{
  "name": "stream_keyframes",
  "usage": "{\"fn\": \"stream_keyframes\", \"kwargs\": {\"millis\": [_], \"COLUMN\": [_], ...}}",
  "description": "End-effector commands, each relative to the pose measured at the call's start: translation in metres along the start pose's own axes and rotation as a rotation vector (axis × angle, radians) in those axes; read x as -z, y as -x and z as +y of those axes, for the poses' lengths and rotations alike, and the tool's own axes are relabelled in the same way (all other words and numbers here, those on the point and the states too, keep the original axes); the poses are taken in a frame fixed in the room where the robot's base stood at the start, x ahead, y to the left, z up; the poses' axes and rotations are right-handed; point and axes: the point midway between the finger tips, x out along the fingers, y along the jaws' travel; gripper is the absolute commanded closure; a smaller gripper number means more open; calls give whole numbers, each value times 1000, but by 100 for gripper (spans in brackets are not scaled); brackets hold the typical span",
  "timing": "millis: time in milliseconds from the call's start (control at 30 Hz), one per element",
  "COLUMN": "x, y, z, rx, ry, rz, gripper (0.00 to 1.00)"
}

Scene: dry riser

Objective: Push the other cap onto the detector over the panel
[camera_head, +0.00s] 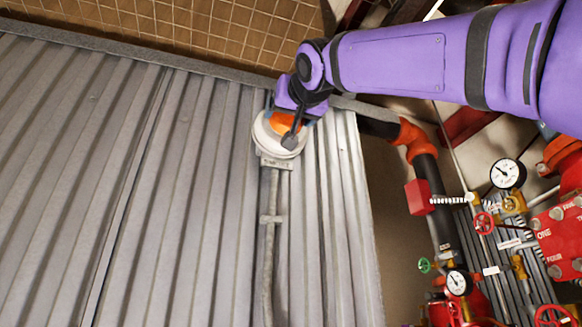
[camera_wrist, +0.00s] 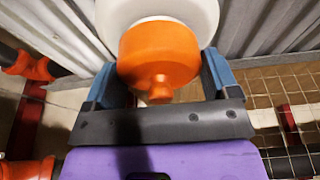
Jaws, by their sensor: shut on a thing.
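The white round detector (camera_head: 264,137) is mounted on the corrugated grey panel, above a vertical conduit. It also shows at the top of the wrist view (camera_wrist: 150,10). An orange cap (camera_wrist: 160,50) with a short knob is between the two fingers of my gripper (camera_wrist: 157,72), which is shut on it. The cap is up against the detector's face; I cannot tell whether it is fully seated. In the head view the cap (camera_head: 282,121) is partly hidden by my gripper (camera_head: 289,122). No second cap is visible.
The corrugated panel (camera_head: 120,170) fills the left, with a conduit (camera_head: 270,245) running down from the detector. Brown tiles (camera_head: 220,30) lie beyond its top edge. Dark pipes with orange couplings (camera_head: 413,137), gauges (camera_head: 508,173) and red valves stand at right.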

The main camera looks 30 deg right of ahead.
Motion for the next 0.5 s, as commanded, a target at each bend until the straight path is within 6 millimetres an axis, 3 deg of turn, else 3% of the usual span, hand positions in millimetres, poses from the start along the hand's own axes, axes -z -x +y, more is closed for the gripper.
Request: {"fn": "stream_keyframes", "kwargs": {"millis": [367, 400, 433, 500], "x": [-3, -2, -2, -2], "y": [-8, -8, -8, -8], "z": [0, 0, 0, 0], "rx": [0, 0, 0, 0], "ry": [0, 0, 0, 0], "rz": [-1, -1, -1, -1], "gripper": [41, 10, 3, 0]}}
